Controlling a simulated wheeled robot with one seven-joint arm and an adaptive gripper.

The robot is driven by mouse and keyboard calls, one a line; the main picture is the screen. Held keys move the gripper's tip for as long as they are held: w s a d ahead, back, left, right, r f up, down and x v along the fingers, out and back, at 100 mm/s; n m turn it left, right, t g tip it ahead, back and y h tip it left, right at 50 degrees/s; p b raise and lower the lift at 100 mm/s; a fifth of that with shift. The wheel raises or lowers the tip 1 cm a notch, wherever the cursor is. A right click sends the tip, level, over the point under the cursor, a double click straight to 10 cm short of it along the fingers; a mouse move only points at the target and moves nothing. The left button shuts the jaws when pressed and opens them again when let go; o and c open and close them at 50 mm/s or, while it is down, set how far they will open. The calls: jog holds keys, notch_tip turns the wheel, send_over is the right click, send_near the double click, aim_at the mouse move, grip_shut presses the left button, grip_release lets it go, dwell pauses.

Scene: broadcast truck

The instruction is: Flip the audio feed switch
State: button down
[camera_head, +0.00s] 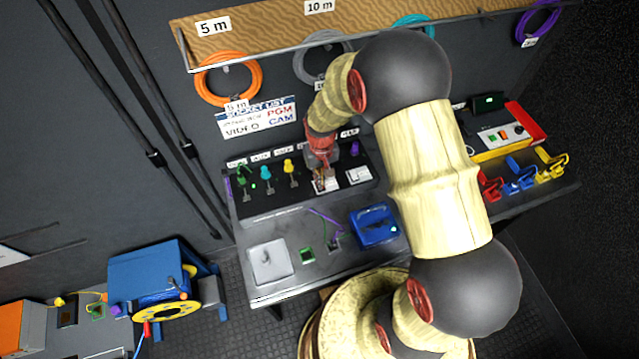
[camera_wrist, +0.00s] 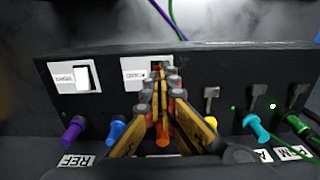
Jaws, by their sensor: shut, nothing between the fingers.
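A black sloped panel (camera_head: 290,206) on the desk carries two switches on white plates at its right end. One switch (camera_head: 359,175) shows a white rocker and is uncovered; it also shows at left in the wrist view (camera_wrist: 83,78). The other plate (camera_head: 326,185) lies under my gripper (camera_head: 320,181). In the wrist view my gripper (camera_wrist: 160,88) is shut and empty, its tips over the right part of that plate (camera_wrist: 133,73), hiding much of its switch. I cannot tell whether they touch.
Coloured plugs line the panel, including cyan (camera_wrist: 256,128), blue (camera_wrist: 116,131) and purple (camera_wrist: 74,128) ones, close to my fingers. A blue box (camera_head: 374,227) and a grey square plate (camera_head: 268,262) are on the desk. Cable coils (camera_head: 229,80) hang behind.

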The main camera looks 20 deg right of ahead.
jog(key=shift+f+b, duration=0.4)
jog(key=shift+f, duration=0.3)
dwell(0.3)
jog(key=shift+r+p, duration=2.35)
jog(key=shift+r, duration=1.2)
jog(key=shift+f, duration=0.1)
jog(key=s+r+t+b, duration=0.5)
jog(key=s+r+b, duration=0.5)
jog(key=s+r, duration=1.1)
notch_tip(320, 180, up, 3)
jog(key=shift+s+r+t, duration=0.1)
jog(key=shift+s+t, duration=0.15)
jog(key=shift+t, duration=0.05)
